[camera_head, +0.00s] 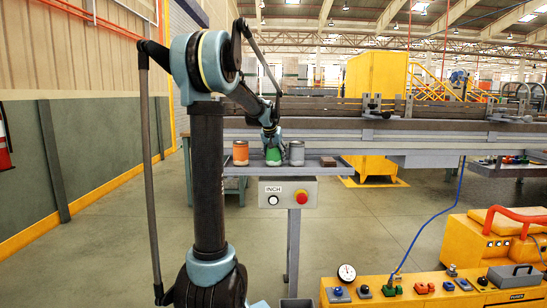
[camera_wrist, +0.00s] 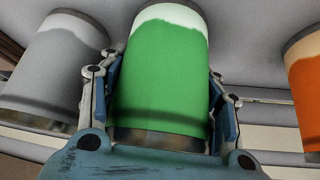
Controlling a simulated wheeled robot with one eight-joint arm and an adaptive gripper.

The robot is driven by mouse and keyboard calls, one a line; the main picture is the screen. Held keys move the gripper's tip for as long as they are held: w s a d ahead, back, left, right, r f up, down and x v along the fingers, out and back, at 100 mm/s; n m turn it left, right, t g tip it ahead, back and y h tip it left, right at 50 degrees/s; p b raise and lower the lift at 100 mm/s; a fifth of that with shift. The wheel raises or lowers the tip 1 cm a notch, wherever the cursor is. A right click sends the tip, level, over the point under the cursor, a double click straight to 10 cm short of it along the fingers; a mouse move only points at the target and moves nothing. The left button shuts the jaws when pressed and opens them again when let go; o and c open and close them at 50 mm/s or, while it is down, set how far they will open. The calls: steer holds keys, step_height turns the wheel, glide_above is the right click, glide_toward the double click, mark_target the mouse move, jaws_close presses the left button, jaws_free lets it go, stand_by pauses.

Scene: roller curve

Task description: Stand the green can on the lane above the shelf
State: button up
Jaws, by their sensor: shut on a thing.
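The green can (camera_head: 273,157) is upright on or just at the grey shelf (camera_head: 312,164), between an orange can and a grey can; I cannot tell whether its base touches. My gripper (camera_head: 272,145) comes down on it from above. In the wrist view, the green can (camera_wrist: 160,70) fills the space between the fingers of my gripper (camera_wrist: 166,100), which are shut on its sides. The lane (camera_head: 340,123) is the long roller conveyor running behind and above the shelf.
The orange can (camera_head: 240,153) stands left of the green can and the grey can (camera_head: 296,153) close on its right. A brown block (camera_head: 328,161) lies further right on the shelf. A control box (camera_head: 287,192) with a red button is below. The visible lane stretch above looks clear.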

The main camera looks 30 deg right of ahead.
steer(key=o, duration=1.1)
steer(key=shift+o, duration=0.2)
steer(key=v, duration=1.2)
